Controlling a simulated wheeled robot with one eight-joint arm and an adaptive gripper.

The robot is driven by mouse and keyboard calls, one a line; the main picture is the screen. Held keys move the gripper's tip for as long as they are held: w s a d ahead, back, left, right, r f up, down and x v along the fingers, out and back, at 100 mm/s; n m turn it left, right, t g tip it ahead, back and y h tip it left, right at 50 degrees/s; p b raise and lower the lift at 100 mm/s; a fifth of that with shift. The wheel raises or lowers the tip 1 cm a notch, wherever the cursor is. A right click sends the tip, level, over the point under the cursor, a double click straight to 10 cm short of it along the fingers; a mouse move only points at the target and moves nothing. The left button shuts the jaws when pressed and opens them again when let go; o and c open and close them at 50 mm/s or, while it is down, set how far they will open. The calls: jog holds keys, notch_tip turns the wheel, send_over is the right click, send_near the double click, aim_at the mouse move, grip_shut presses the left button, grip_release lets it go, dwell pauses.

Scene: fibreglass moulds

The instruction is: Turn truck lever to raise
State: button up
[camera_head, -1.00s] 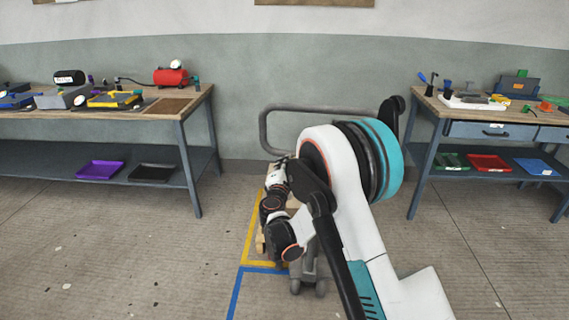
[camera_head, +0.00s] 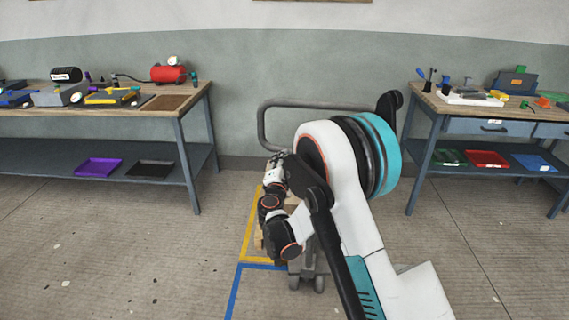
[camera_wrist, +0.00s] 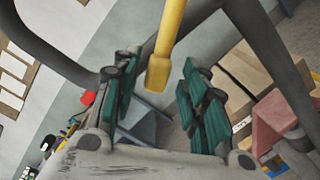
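The truck's grey tube handle (camera_head: 320,105) stands upright behind my arm in the head view, and its grey frame and wheels (camera_head: 307,275) show below. In the wrist view a yellow lever (camera_wrist: 168,40) hangs down from the top, beside the truck's grey tubes (camera_wrist: 262,45). My gripper (camera_wrist: 157,80) is open, with its green-padded fingers on either side of the lever's lower end. Gaps show between the lever and both pads. In the head view my gripper (camera_head: 274,168) is near the handle's lower left; the lever cannot be made out there.
Brown boxes (camera_wrist: 240,75) and a reddish block (camera_wrist: 272,118) lie beyond the right finger in the wrist view. A workbench (camera_head: 195,103) stands at left and another (camera_head: 430,102) at right. Yellow floor tape (camera_head: 246,235) runs beside the truck. Floor at left is clear.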

jog(key=s+a, duration=0.2)
jog(key=s, duration=0.9)
jog(key=shift+s, duration=0.1)
